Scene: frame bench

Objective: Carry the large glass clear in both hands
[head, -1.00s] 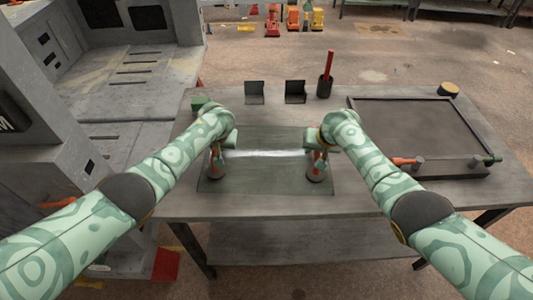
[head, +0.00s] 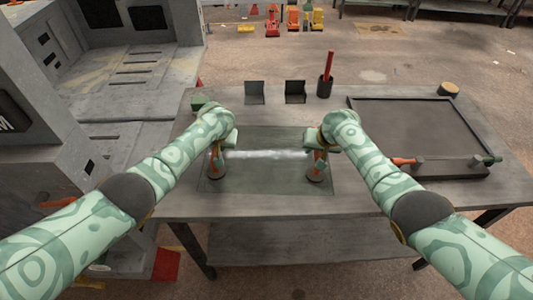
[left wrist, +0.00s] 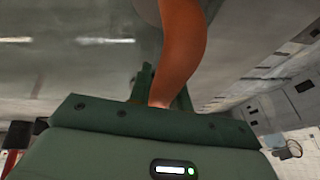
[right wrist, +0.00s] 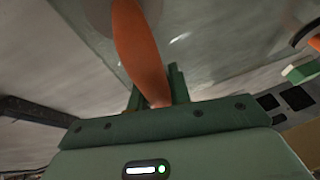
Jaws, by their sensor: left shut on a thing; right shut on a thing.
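The large glass (head: 265,180) is a flat, see-through pane low over the grey bench, with a bright reflection across it. Two suction lifters with orange handles sit on it, the left lifter (head: 215,172) and the right lifter (head: 316,173). My left gripper (head: 217,157) is shut on the left handle, and my right gripper (head: 320,157) is shut on the right handle. Each wrist view shows the orange handle, left (left wrist: 180,50) and right (right wrist: 138,50), between the green fingers. I cannot tell whether the pane touches the bench.
A dark framed tray (head: 415,110) fills the bench's right side, with an orange-handled tool (head: 404,161) at its front edge. Two small dark stands (head: 255,92) and a cup with a red stick (head: 325,86) are at the back. A large grey machine (head: 130,75) stands left.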

